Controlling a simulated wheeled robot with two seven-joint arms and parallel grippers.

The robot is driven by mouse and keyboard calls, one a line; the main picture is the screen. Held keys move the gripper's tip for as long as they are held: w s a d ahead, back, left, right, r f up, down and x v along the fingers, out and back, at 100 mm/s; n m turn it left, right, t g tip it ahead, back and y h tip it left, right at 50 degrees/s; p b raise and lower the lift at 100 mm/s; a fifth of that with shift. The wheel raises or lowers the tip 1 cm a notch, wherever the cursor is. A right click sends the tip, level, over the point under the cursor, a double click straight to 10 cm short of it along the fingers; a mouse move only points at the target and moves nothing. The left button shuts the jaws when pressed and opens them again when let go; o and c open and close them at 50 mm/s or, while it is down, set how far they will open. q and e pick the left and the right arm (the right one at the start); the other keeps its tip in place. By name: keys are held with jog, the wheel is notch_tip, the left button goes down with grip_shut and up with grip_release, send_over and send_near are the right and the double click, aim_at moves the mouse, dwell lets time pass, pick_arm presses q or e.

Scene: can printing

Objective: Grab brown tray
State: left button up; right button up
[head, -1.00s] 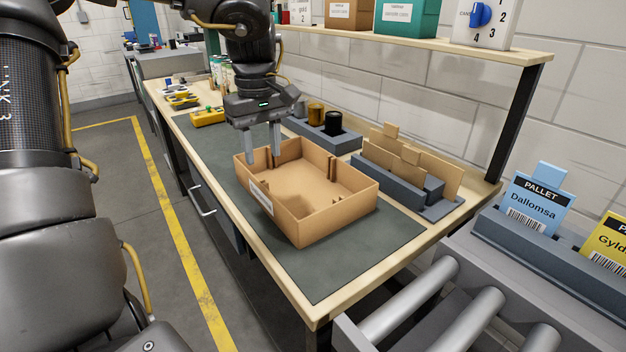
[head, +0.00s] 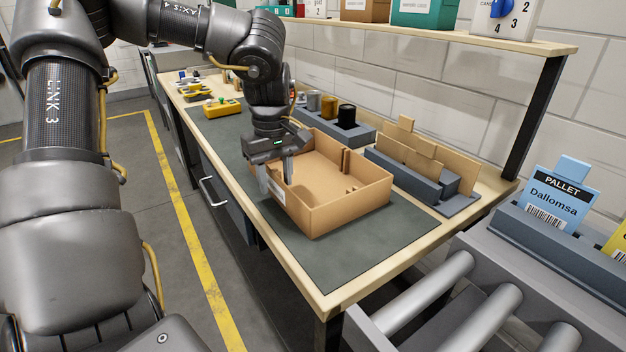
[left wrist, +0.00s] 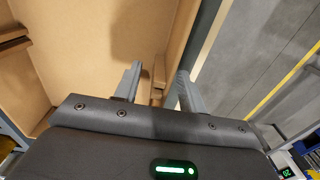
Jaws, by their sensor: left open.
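The brown tray (head: 345,207) is an open cardboard-coloured box on the dark mat of the workbench, in the middle of the head view. A white label is on its left wall, partly hidden by my gripper. My left gripper (head: 276,180) is open and points down at that left wall, near the far left corner. One finger is on the inner side and the other on the outer side. The left wrist view shows the two fingers (left wrist: 156,88) apart, with the tray wall (left wrist: 183,38) running between them. Contact cannot be told. My right gripper is not in view.
Right of the tray stands a grey holder (head: 415,175) with brown cardboard pieces. Behind it is a grey rack (head: 345,130) with cans. A yellow tool tray (head: 222,109) lies farther back. A roller conveyor (head: 470,300) is at front right. The front mat is clear.

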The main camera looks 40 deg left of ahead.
pick_arm(q)
jog(key=shift+f, duration=0.5)
jog(key=shift+d+f, duration=0.1)
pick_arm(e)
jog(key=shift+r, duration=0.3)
pick_arm(q)
grip_shut()
jog(key=shift+r, duration=0.2)
